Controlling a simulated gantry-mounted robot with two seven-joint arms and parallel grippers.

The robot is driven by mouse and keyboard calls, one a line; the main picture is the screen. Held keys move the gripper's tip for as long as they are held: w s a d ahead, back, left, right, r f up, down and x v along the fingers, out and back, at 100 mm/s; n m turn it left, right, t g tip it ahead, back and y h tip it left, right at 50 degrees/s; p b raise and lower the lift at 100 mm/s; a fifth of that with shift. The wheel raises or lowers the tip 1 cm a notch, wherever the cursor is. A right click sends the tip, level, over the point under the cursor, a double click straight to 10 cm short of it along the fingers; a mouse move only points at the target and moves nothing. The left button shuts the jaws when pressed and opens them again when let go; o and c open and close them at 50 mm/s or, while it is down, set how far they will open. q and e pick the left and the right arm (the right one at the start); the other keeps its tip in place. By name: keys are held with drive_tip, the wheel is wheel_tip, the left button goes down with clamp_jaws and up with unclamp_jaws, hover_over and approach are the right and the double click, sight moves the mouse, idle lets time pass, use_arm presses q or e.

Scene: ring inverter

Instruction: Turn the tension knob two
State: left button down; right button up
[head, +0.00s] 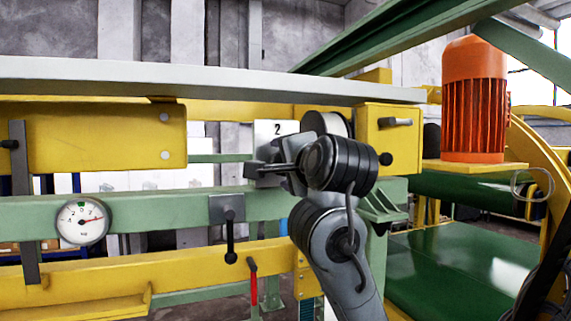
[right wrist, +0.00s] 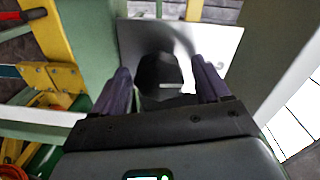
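The tension knob (right wrist: 160,72) is dark and stands out from a light metal plate (right wrist: 215,42) in the right wrist view. My right gripper (right wrist: 162,78) is open, with one finger on each side of the knob and visible gaps between. In the head view a white plate marked "2" (head: 277,128) shows on the frame. My right gripper (head: 264,169) is just below that number, and my wrist hides part of the area. My left gripper is not in view.
A black lever (head: 230,240) and a red-handled lever (head: 253,285) hang near my right arm. A yellow box (head: 390,150) and an orange motor (head: 474,100) stand to the right.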

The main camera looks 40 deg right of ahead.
drive_tip(key=b+v, duration=0.2)
drive_tip(key=v, duration=0.8)
drive_tip(key=shift+s+b, duration=0.35)
drive_tip(key=shift+b, duration=0.05)
drive_tip(key=shift+a+r, duration=0.1)
drive_tip(key=shift+a, duration=0.05)
